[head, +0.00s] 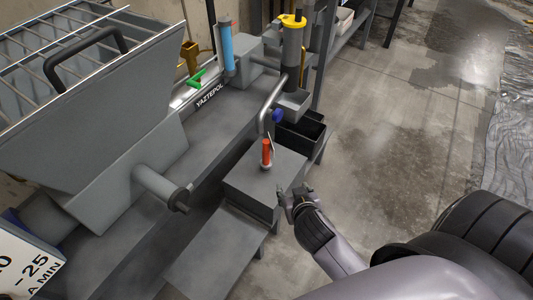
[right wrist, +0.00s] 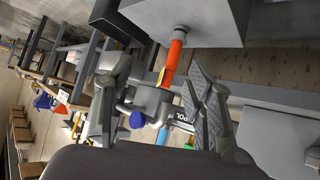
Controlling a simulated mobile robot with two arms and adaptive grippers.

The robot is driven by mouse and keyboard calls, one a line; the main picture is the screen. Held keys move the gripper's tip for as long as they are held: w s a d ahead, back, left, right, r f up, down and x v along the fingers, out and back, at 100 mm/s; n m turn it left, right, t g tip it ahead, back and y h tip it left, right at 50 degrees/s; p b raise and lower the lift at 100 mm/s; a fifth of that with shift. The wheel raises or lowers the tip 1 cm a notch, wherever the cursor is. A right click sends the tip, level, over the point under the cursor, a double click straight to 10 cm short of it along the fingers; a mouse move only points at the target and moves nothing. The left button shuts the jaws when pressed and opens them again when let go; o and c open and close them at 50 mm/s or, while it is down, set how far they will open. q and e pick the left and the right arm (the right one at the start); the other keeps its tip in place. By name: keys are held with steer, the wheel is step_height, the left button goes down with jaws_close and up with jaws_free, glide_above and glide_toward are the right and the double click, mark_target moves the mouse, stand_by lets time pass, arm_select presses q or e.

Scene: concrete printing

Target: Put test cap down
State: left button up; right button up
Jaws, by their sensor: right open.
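An orange-red upright cylinder with a grey foot, which looks like the test cap (head: 266,152), stands on top of a grey block (head: 250,183). In the right wrist view the orange cap (right wrist: 173,62) rises from the block's face (right wrist: 215,22), with a small yellow patch on its side. My right gripper (head: 290,196) is open and empty, just right of the block's near right edge in the head view. In the right wrist view its two fingers (right wrist: 158,78) are spread, with the cap seen between them and apart from both. My left gripper is not in view.
A bent grey pipe with a blue knob (head: 277,115) stands close behind the cap. Black bins (head: 302,134) sit behind the block. A grey hopper machine (head: 90,80) with a grid fills the left, and a blue cylinder (head: 227,46) stands further back.

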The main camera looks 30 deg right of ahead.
steer(key=w+t, duration=0.3)
steer(key=w, duration=0.2)
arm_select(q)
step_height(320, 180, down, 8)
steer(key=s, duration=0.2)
arm_select(e)
steer(key=b, duration=0.2)
glide_toward(268, 150)
steer(key=shift+y, duration=0.3)
steer(key=x, duration=0.5)
steer(key=shift+w+d+f, duration=0.1)
steer(key=shift+d+f, duration=0.1)
steer(key=shift+d, duration=0.25)
steer(key=x, duration=0.2)
steer(key=b+x, duration=0.1)
steer(key=x, duration=0.2)
steer(key=shift+w+a, duration=0.2)
steer(key=shift+w, duration=0.2)
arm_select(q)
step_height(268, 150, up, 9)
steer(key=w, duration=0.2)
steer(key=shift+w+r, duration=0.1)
arm_select(e)
steer(key=shift+c, duration=0.3)
jaws_close()
steer(key=shift+r, duration=0.1)
